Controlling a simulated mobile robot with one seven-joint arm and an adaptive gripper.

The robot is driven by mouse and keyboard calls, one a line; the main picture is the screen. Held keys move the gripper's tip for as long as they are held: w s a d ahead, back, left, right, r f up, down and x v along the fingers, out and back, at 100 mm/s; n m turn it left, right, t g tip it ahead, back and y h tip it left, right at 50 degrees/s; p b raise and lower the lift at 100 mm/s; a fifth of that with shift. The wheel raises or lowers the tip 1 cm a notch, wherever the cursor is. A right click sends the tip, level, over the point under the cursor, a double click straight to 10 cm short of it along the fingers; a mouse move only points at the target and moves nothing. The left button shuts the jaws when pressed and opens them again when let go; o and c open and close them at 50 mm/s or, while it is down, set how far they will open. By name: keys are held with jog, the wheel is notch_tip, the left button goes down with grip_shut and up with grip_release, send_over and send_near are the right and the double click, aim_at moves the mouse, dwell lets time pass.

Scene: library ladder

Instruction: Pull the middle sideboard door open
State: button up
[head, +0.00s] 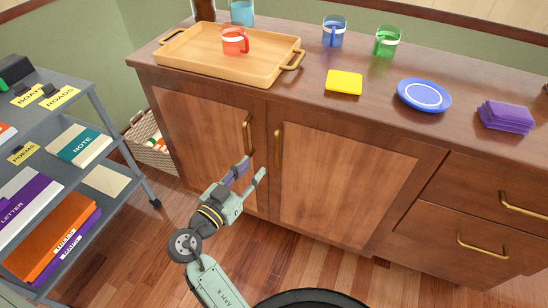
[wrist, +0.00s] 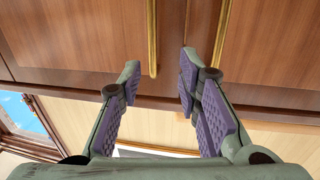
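The middle sideboard door (head: 345,185) is a brown wood panel, shut, with an upright brass handle (head: 278,145) near its left edge. The left door (head: 205,135) is also shut, with its own brass handle (head: 247,135) close by. My gripper (head: 253,170) is open and empty, in front of the doors and a little below the handles. The wrist view seems upside down. There, one handle (wrist: 153,38) shows in the gap between the fingertips (wrist: 160,68), apparently the middle door's. The other handle (wrist: 221,35) is partly behind the right finger. Contact cannot be told.
Drawers with brass handles (head: 482,245) are to the right. The sideboard top holds a tray (head: 215,60), cups, a yellow block (head: 344,82), a blue plate (head: 424,95) and purple cloths (head: 506,117). A grey cart (head: 118,141) and a basket (head: 150,158) stand left. The floor before the middle door looks clear.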

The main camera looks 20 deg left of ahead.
aim_at(275, 150)
jog(key=p+x, duration=0.1)
jog(key=x, duration=0.5)
jog(key=d+p+x, duration=0.1)
jog(key=x, duration=0.2)
jog(key=shift+w+p, duration=0.15)
jog(key=shift+p, duration=0.2)
jog(key=shift+w+d+f, duration=0.1)
jog(key=shift+w+d, duration=0.1)
jog(key=shift+w, duration=0.4)
jog(key=shift+c, duration=0.3)
grip_shut()
